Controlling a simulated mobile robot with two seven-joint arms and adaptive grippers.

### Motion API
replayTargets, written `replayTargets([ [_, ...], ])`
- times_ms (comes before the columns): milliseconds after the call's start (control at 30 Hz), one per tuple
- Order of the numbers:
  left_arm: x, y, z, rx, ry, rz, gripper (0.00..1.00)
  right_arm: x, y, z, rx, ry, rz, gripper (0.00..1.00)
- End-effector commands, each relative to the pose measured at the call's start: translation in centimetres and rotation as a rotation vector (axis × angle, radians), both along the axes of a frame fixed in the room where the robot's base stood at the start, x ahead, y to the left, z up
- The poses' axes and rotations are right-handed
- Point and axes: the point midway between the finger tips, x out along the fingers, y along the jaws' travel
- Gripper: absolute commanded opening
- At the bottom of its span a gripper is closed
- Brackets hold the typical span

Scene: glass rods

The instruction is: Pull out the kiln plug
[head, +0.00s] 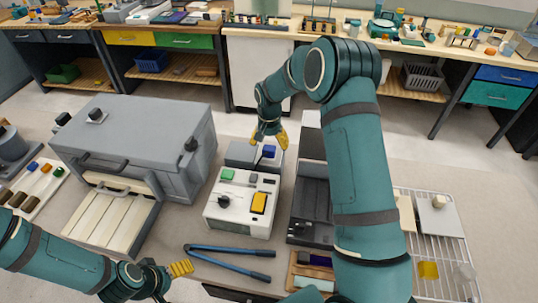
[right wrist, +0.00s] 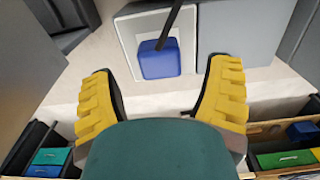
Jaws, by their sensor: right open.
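The kiln plug looks to be the blue block (head: 269,151) behind the white control box. In the right wrist view the blue plug (right wrist: 160,62) sits on a pale-framed face of a grey box, and a dark cable or rod runs across its top. My right gripper (head: 269,138) is open above the plug; its yellow fingers (right wrist: 162,95) stand apart on either side of it, and I see no contact. The grey kiln (head: 140,135) stands at the left, its front hatch down. My left gripper (head: 180,268) is low at the left, its opening unclear.
A dark tray (head: 312,200) and a wire rack (head: 455,250) are to the right. Benches line the back.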

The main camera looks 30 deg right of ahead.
Motion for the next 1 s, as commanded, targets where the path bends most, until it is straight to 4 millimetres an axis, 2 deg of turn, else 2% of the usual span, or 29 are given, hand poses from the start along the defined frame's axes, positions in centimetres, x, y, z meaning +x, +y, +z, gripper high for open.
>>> replayTargets([
  [33,0.0,0.0,-1.0,0.001,0.0,0.0,0.84,0.0,0.0,-1.2,0.001,0.001,0.0,0.78],
  [100,0.0,-0.1,-1.7,0.002,0.0,-0.001,0.84,0.0,0.0,-2.1,0.0,0.001,0.0,0.78],
  [300,0.1,-0.1,-3.1,0.005,0.0,0.001,0.84,0.0,0.0,-3.8,0.0,0.002,0.0,0.78],
  [1000,0.1,-0.1,-3.3,0.006,0.0,0.001,0.84,0.0,0.0,-3.9,0.001,0.001,0.0,0.78],
])
